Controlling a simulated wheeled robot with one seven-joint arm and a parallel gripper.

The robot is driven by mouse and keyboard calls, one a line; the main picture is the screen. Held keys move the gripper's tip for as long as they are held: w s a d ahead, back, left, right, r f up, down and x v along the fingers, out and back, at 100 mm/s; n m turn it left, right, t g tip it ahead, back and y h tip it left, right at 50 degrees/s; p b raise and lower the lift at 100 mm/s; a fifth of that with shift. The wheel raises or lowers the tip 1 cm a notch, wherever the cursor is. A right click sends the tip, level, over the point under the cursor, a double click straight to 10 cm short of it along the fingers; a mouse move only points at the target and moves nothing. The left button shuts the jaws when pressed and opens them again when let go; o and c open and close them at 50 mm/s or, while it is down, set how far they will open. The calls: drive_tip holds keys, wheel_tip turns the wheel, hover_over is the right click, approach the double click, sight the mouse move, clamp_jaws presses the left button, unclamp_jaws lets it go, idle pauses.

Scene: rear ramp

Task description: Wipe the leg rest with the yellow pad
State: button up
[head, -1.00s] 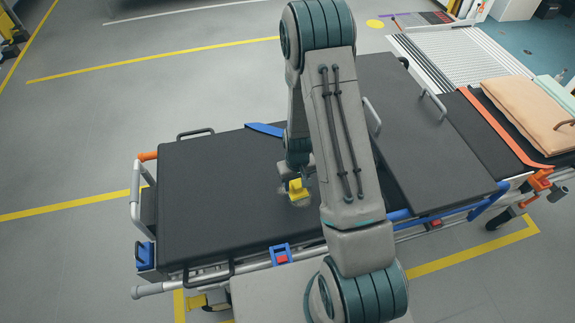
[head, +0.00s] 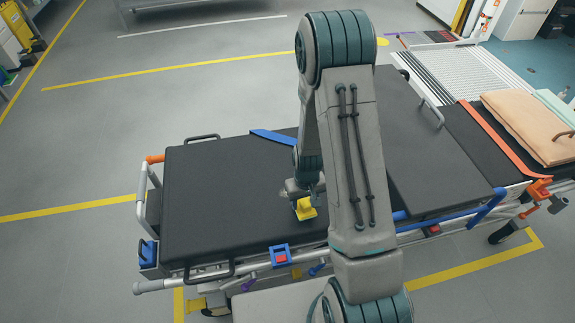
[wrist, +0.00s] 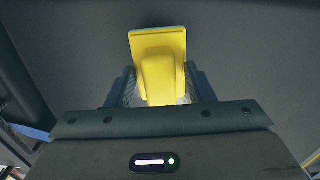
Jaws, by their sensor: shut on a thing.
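The yellow pad (head: 305,209) is in my gripper (head: 302,188), over the right part of the leg rest (head: 215,200). The leg rest is the flat dark cushion at the left end of the stretcher. In the wrist view my gripper (wrist: 160,92) is shut on the handle of the yellow pad (wrist: 157,45), and the leg rest's dark surface (wrist: 235,60) fills the background. The pad is at or just above the cushion; I cannot tell whether it touches. My arm hides the right end of the leg rest.
The raised dark backrest panel (head: 425,150) stands right of my arm. A blue strap (head: 275,137) lies at the leg rest's far edge. Metal side rails (head: 205,137) and a red-buttoned blue buckle (head: 281,257) line the edges. A folded peach blanket (head: 530,122) lies far right.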

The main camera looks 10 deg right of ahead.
drive_tip(key=shift+r+p, duration=1.6)
drive_tip(key=shift+r, duration=1.35)
drive_tip(key=shift+w+f+b, duration=0.1)
drive_tip(key=shift+f+b, duration=0.05)
drive_tip(key=shift+b, duration=0.15)
